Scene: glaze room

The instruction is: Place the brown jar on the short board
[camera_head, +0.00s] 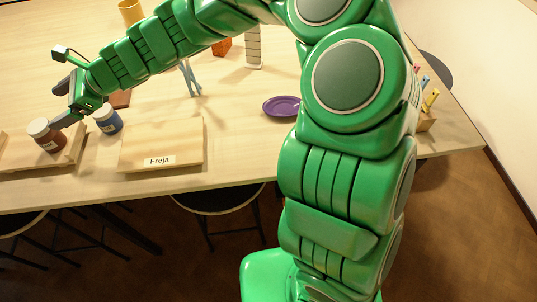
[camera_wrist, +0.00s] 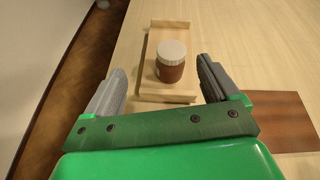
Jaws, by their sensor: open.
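The brown jar (camera_head: 48,138) with a pale lid stands upright on a pale wooden board (camera_head: 68,158) at the left of the head view. In the wrist view the jar (camera_wrist: 171,73) stands near the near end of that board (camera_wrist: 153,42), which has raised end strips. My gripper (camera_head: 56,107) is open and empty. In the wrist view its fingers (camera_wrist: 162,80) are spread wide, with the jar ahead between them. Another wooden board (camera_head: 160,138), labelled Freja, lies to the right. The jar's board runs towards the left picture edge, so I cannot compare the lengths surely.
A blue jar (camera_head: 107,121) stands between the two boards, close to my gripper. A purple dish (camera_head: 281,106), blue tongs-like item (camera_head: 190,78) and yellow cup (camera_head: 130,12) are on the table. The Freja board is bare on top. The table's front edge is close.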

